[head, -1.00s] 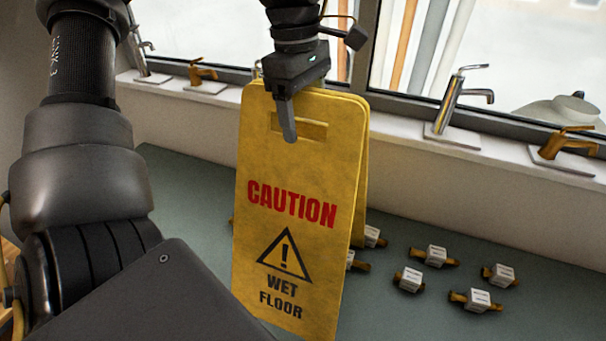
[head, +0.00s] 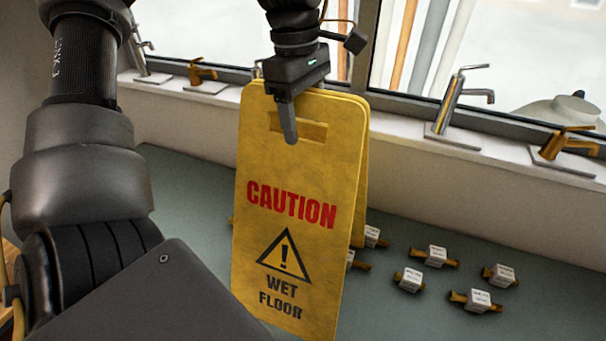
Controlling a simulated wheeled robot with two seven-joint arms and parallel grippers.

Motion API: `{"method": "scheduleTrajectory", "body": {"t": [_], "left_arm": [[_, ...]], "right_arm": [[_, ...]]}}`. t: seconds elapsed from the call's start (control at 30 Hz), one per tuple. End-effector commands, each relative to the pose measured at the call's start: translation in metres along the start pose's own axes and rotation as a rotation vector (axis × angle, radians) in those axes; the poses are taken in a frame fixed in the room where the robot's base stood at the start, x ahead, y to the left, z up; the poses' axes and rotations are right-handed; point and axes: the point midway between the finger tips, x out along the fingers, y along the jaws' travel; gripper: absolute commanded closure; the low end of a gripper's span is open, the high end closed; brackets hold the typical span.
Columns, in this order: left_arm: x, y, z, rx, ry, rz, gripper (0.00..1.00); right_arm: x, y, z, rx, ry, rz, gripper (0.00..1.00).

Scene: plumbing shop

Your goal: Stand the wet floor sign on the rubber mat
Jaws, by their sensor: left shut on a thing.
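The yellow wet floor sign (head: 290,240) hangs upright in the middle of the head view, with its printed face toward me. A second panel shows just behind its right edge. My left gripper (head: 290,125) comes down from above and is shut on the sign's top edge, one finger in front near the handle slot. The sign's lower end is cut off by the bottom of the picture. The rubber mat cannot be made out in this view. My right gripper is not in view.
A grey-green surface (head: 190,185) lies behind the sign. Several small brass fittings with white labels (head: 478,300) lie on it at the right. Taps stand on the window sill, including a chrome one (head: 446,105) and a brass one (head: 562,143).

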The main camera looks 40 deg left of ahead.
Motion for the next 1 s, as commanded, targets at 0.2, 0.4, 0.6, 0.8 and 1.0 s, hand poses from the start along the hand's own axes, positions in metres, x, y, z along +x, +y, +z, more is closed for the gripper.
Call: {"method": "scheduleTrajectory", "body": {"t": [0.2,0.4,0.6,0.8,1.0], "left_arm": [[0.000,0.000,0.000,0.001,0.001,-0.001,0.99],[-0.001,0.000,0.000,0.002,0.000,0.001,1.00],[-0.003,0.000,0.001,0.002,0.000,0.002,1.00],[-0.013,0.000,0.002,0.002,0.000,0.004,1.00],[-0.031,0.001,0.004,0.000,0.000,0.006,1.00]], "right_arm": [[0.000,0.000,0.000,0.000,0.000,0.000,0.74],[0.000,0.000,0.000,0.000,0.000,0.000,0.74],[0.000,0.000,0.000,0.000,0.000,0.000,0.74],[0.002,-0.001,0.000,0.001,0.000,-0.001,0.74],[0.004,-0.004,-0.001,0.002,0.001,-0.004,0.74]]}}
